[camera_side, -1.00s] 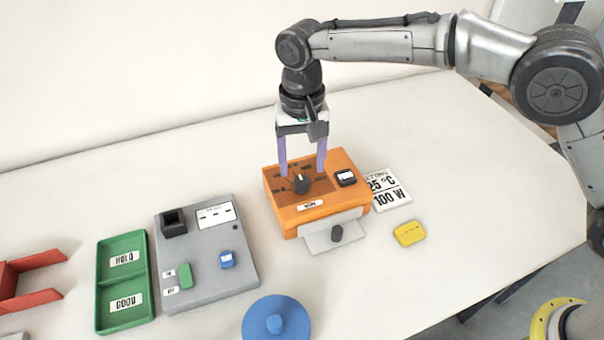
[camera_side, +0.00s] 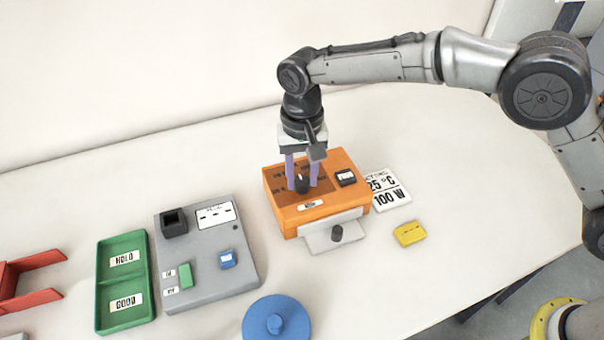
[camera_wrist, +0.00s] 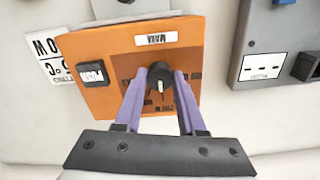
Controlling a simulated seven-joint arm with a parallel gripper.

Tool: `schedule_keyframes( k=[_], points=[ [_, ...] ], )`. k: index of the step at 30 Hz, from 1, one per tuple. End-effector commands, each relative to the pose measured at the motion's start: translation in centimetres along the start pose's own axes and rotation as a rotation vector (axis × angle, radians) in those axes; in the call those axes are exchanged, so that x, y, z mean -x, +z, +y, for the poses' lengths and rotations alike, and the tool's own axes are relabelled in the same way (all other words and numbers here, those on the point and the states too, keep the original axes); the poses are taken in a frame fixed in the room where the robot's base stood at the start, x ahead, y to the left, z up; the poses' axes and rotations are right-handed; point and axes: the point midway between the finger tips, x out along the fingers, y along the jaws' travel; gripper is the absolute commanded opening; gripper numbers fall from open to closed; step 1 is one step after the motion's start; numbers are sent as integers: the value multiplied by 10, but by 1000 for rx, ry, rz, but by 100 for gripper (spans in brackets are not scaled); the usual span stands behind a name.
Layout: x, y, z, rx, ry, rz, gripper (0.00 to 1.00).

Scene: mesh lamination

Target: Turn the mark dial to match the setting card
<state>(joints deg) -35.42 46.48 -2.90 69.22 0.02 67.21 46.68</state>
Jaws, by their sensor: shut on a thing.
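The orange box (camera_side: 285,214) carries a black dial knob (camera_side: 302,184) with a white pointer line on a brown printed face. My gripper (camera_side: 302,187) reaches straight down over the box with its purple fingers closed on the sides of the knob. In the wrist view the fingers (camera_wrist: 160,90) hold the knob (camera_wrist: 159,77) between their tips. The printed words around the dial are too small to read and partly covered. The white setting card (camera_side: 388,190) lies right of the box and reads "25 °C" and "100 W"; part of its top line is unclear.
A yellow block (camera_side: 410,234) lies to the right. A grey panel (camera_side: 205,290), green tray (camera_side: 123,272) and blue round lid (camera_side: 277,328) stand left and in front.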

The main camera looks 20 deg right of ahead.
Motion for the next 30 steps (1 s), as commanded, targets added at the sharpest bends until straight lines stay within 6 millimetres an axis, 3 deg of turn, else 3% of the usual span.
schedule_keyframes(
  k=[14, 30],
  points=[
    [1, 0, 0, 50, 0, 1, 0],
    [1, -1, 0, 479, -1, 2, 0]
  ],
)
